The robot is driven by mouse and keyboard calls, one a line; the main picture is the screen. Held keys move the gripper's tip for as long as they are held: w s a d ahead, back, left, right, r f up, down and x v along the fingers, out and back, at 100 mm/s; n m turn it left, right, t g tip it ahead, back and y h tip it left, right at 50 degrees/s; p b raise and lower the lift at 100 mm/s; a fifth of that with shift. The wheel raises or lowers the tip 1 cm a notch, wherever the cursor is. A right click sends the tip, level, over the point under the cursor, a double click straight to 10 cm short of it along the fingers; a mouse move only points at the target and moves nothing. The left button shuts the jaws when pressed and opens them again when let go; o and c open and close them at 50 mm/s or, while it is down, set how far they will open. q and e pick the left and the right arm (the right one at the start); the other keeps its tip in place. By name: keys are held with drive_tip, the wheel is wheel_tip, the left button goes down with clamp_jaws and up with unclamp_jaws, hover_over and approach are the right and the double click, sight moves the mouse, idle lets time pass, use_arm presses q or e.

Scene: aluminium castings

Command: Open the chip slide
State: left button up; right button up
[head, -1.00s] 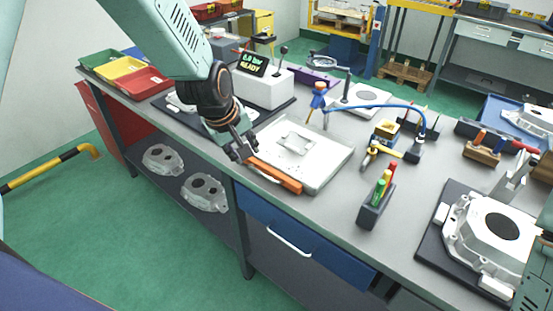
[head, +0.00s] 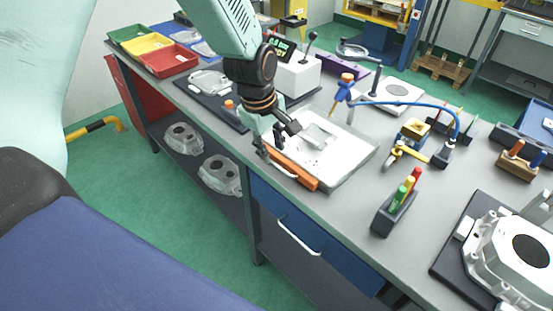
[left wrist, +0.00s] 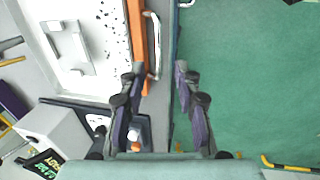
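The chip slide is a shallow white tray (head: 345,160) with dark specks, an orange front bar (head: 302,176) and a pale handle. It lies at the front edge of the grey bench. In the left wrist view the orange bar (left wrist: 137,30) and the handle (left wrist: 154,45) show at upper middle. My left gripper (head: 277,141) is over the left end of the bar. In the left wrist view its fingers (left wrist: 159,66) are apart and empty, with the handle's line running between them. I cannot tell whether they touch it. My right gripper is not in view.
A small holder (head: 392,212) with coloured pens stands right of the tray. A blue hose (head: 410,104) arches behind it. A casting (head: 515,248) sits on a dark mat at right. A white box (head: 296,75) with a display stands behind. A blue drawer (head: 300,225) is below.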

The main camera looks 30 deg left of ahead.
sight(277, 165)
use_arm(q)
drive_tip(key=f, duration=0.2)
drive_tip(key=d+f, duration=0.1)
drive_tip(key=shift+w+f, duration=0.3)
drive_tip(key=shift+f, duration=0.1)
drive_tip(key=shift+w+a+f+b, duration=0.15)
drive_tip(key=shift+f+b, duration=0.05)
drive_tip(key=shift+f, duration=0.15)
drive_tip(key=shift+w+a+f+b, duration=0.1)
drive_tip(key=shift+f+b, duration=0.05)
drive_tip(key=shift+f, duration=0.2)
drive_tip(key=shift+s+d+r, duration=0.1)
drive_tip(key=shift+d+r, duration=0.05)
drive_tip(key=shift+d, duration=0.1)
drive_tip(key=shift+c, duration=1.2)
drive_tip(key=shift+a, duration=0.15)
clamp_jaws()
